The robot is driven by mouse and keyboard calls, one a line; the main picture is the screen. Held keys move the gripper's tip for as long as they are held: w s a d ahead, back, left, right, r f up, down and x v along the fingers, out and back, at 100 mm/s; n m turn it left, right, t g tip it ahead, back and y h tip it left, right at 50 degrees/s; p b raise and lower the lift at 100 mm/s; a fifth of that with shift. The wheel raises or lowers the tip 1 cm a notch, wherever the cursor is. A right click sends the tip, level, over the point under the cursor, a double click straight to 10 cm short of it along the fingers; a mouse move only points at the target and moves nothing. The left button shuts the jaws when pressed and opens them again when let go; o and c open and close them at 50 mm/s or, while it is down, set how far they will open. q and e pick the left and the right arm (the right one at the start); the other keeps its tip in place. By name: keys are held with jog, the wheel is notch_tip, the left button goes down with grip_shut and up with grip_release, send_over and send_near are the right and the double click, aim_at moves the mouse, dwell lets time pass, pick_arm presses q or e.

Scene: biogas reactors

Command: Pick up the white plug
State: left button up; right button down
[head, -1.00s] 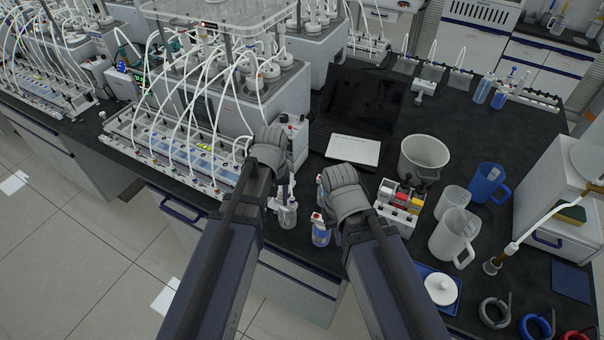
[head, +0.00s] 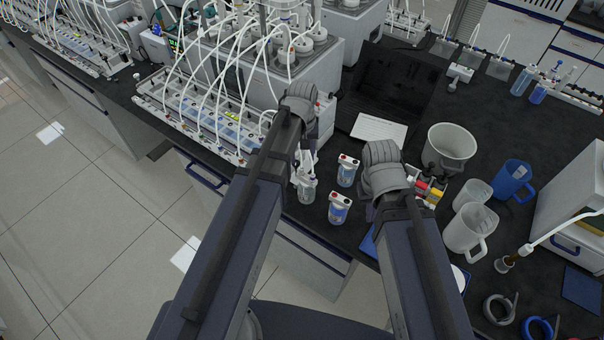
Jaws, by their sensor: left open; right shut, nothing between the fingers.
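A white round piece (head: 459,278), perhaps the white plug, shows only as a sliver beside my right forearm. It is on a blue tray (head: 368,245), which the same arm mostly covers. My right gripper (head: 380,153) is shut and empty over the bench, left of the colored-cap rack and well beyond the white piece. My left gripper (head: 299,92) is open, in front of the tubed reactor unit. I see both grippers from behind, so their fingertips are largely hidden.
Two red-and-white-capped bottles (head: 340,208) and a clear wash bottle (head: 306,180) stand near the front edge. A rack (head: 428,190), white pot (head: 452,146), jugs (head: 471,232) and blue mug (head: 513,181) crowd the right. Tubes hang over the reactor tray (head: 200,115).

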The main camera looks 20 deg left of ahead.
aim_at(302, 168)
pick_arm(q)
jog(key=shift+s+f+b, duration=0.15)
jog(key=shift+f+b, duration=2.5)
jog(key=shift+r, duration=0.1)
jog(key=shift+c, duration=0.2)
grip_shut()
